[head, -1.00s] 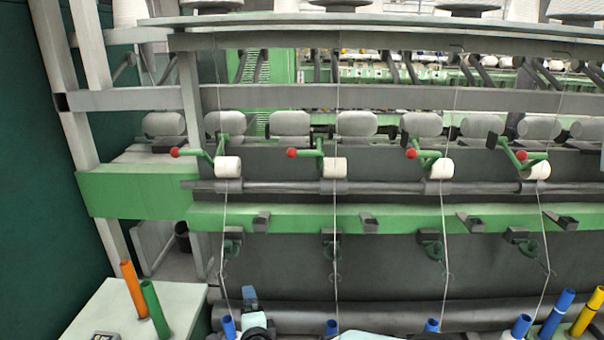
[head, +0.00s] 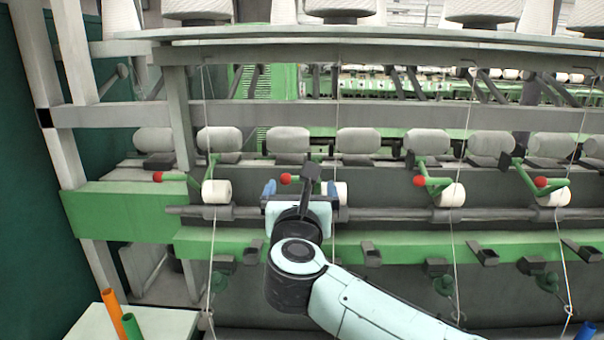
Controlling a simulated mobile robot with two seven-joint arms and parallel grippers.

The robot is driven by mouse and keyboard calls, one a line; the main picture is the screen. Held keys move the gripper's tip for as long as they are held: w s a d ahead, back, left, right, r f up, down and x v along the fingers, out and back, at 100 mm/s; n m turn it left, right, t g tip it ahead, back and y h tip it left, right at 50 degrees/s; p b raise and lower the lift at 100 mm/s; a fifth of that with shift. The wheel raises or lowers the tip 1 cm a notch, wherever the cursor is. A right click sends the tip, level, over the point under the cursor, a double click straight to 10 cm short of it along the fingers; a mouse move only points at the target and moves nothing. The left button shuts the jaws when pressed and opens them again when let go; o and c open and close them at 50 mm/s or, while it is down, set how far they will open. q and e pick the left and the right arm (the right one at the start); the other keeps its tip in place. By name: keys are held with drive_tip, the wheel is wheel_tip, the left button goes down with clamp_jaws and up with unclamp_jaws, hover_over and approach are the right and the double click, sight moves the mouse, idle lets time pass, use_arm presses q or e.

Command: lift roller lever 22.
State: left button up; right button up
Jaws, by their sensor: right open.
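A row of green roller levers with red ball knobs runs across the machine, each beside a white roller. No numbers are readable, so I cannot tell by label which is roller lever 22. My right gripper (head: 300,188) is open in front of the second lever from the left (head: 286,179), its blue fingertips on either side. That lever's red knob shows between the fingers; the rest is largely hidden by the gripper. Its white roller (head: 341,192) is partly covered. I cannot tell whether the gripper touches the lever. My left gripper is out of view.
Neighbouring levers stand at the left (head: 170,177) and right (head: 430,183). Vertical threads pass the rollers. A grey rod (head: 390,214) and green rail (head: 400,249) run below the levers. A white table (head: 160,325) with coloured tubes is at lower left.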

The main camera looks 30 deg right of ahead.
drive_tip(key=p+x, duration=0.1)
drive_tip(key=x, duration=0.4)
drive_tip(key=shift+w+d, duration=0.1)
drive_tip(key=shift+w, duration=0.2)
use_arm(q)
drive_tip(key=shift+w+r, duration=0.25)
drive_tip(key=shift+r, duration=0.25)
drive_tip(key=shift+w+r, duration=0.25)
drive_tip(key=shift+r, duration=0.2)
